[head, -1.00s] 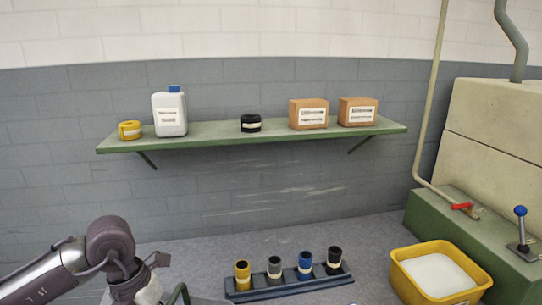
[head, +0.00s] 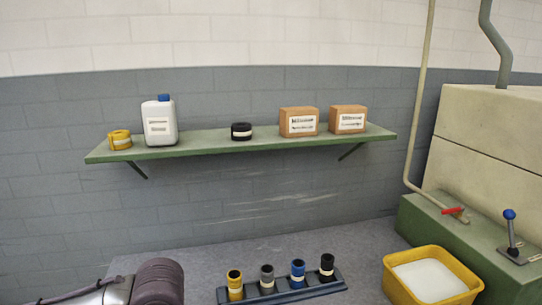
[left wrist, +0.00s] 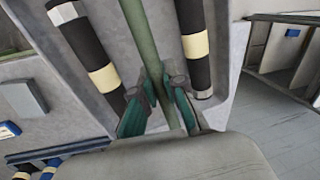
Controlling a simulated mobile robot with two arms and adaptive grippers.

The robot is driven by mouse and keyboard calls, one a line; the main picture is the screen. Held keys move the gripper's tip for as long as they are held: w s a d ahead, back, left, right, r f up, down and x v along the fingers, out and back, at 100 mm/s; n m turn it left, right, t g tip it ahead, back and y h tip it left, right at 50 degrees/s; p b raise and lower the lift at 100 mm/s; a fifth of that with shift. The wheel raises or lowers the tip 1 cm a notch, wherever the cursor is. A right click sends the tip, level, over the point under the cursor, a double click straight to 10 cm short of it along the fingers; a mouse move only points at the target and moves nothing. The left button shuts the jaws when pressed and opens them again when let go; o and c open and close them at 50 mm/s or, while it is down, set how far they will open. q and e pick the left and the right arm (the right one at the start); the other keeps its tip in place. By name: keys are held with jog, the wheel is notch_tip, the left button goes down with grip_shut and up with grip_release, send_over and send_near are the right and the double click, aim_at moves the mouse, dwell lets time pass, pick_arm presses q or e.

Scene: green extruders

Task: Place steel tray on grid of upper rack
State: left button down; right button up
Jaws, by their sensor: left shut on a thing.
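In the left wrist view my left gripper (left wrist: 162,90) is shut on a green bar (left wrist: 145,42) that runs over a grey steel tray (left wrist: 107,38). The bar looks like the tray's handle. Black cylinders with cream and white bands lie in the tray on both sides of the bar: one on the left (left wrist: 82,48) and one on the right (left wrist: 194,48). In the head view only my left arm shows at the bottom left; its gripper and the tray are below the picture. My right gripper is not in view. I cannot make out the grid of the upper rack.
A green wall shelf (head: 205,146) holds a white jug, two boxes and tape rolls. Below are a dark holder (head: 285,291) with several coloured rolls and a yellow tub (head: 394,286). In the left wrist view a grey frame (left wrist: 284,47) stands at upper right.

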pick_arm(q)
jog(key=m, duration=0.4)
jog(key=shift+s+d+m+t, duration=0.1)
jog(key=shift+s+m+t, duration=0.2)
jog(key=shift+m+t, duration=0.1)
